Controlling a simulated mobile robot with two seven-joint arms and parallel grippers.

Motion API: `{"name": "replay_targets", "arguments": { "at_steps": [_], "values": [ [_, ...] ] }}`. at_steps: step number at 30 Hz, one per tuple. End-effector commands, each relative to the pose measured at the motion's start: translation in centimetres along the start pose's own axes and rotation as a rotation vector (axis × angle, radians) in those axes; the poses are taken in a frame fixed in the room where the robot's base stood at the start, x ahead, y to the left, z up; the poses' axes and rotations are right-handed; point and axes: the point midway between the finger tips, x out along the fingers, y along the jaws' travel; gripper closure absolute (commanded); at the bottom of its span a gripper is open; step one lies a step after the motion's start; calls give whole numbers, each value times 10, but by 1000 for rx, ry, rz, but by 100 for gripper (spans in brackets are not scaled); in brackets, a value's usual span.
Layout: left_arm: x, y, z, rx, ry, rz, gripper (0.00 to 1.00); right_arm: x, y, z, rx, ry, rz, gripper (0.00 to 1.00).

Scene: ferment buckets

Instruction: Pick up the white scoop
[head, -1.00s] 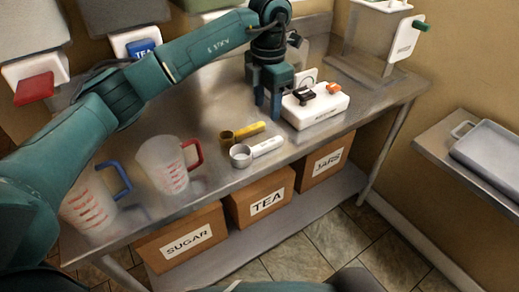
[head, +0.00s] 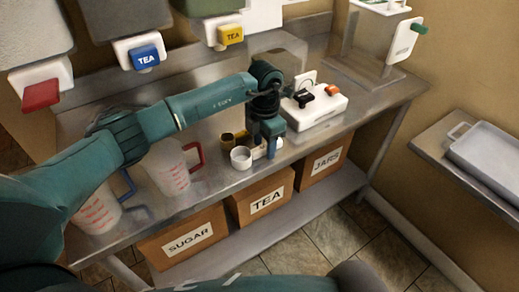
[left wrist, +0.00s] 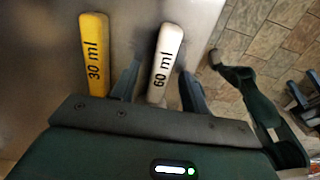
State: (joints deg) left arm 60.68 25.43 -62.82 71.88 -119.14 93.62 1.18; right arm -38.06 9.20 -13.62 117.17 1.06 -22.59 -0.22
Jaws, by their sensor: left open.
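The white scoop has a round cup (head: 241,158) near the front edge of the steel table. Its white handle, marked 60 ml, shows in the left wrist view (left wrist: 164,62). My left gripper (head: 265,152) is open and low over the handle. In the left wrist view its two fingers (left wrist: 160,72) stand on either side of the handle, which lies between them; I cannot tell whether they touch it. In the head view the gripper hides most of the handle. My right gripper is not clearly seen.
A yellow 30 ml scoop (left wrist: 95,55) lies close beside the white one. A red-handled jug (head: 168,168) and a blue-handled jug (head: 98,210) stand to the left. A white device (head: 315,110) sits behind to the right. Labelled boxes (head: 262,196) stand below.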

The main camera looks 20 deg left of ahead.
Motion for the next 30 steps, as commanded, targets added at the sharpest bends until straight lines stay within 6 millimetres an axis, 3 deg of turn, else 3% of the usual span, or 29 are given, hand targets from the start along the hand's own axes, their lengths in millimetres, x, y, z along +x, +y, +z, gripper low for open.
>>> {"name": "replay_targets", "arguments": {
  "at_steps": [4,20,30],
  "values": [
    [0,0,0,0,0,0,55,1,1,0,-1,1,2,64],
    [-1,0,0,0,0,0,99,0,1,-5,-1,11,1,64],
    [-1,0,0,0,0,0,100,-1,0,-4,0,8,-1,64]
  ]
}}
